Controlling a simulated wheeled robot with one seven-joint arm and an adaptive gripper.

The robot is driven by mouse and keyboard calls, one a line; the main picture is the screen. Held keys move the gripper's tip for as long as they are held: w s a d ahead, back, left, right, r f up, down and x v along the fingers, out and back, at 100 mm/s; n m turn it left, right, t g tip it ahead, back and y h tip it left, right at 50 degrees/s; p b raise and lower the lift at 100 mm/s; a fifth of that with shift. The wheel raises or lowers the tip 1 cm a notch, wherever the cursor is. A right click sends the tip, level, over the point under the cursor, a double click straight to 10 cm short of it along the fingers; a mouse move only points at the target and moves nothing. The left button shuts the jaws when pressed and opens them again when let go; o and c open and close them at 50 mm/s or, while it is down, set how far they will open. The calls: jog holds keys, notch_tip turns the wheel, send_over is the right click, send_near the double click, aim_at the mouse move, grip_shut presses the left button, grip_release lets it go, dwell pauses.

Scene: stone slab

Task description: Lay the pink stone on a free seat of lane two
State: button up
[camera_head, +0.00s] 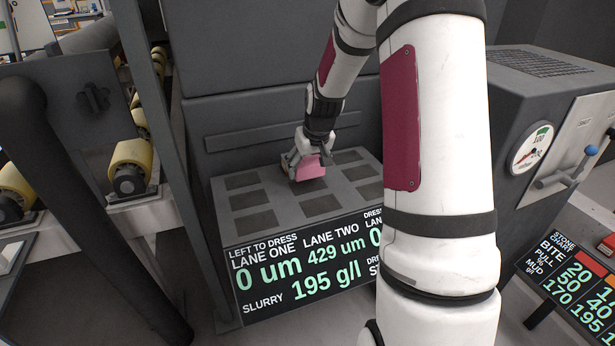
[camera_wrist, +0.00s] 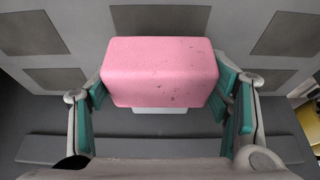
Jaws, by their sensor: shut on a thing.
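The pink stone (camera_head: 311,169) is a block held by my gripper (camera_head: 308,160) over the back middle part of the grey slab (camera_head: 283,200). In the wrist view the pink stone (camera_wrist: 160,70) lies crosswise between teal-padded fingers, which are shut on it. Lane two, by its label (camera_head: 331,231), is the middle column of dark seats. Its front seat (camera_head: 320,205) and middle seat (camera_head: 308,186) look bare. Its back seat is hidden by the stone and gripper. I cannot tell whether the stone touches the slab.
The left column seats (camera_head: 248,199) and visible right column seats (camera_head: 358,172) look bare. A display (camera_head: 300,265) on the slab's front reads 429 um for lane two. A dark wall rises behind. Yellow rollers (camera_head: 131,160) stand left; a gauge cabinet (camera_head: 530,150) stands right.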

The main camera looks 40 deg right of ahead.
aim_at(308, 175)
jog(key=shift+f+b, duration=0.45)
jog(key=shift+f, duration=1.3)
jog(key=shift+f, duration=0.15)
jog(key=o, duration=1.3)
jog(key=shift+o, duration=0.2)
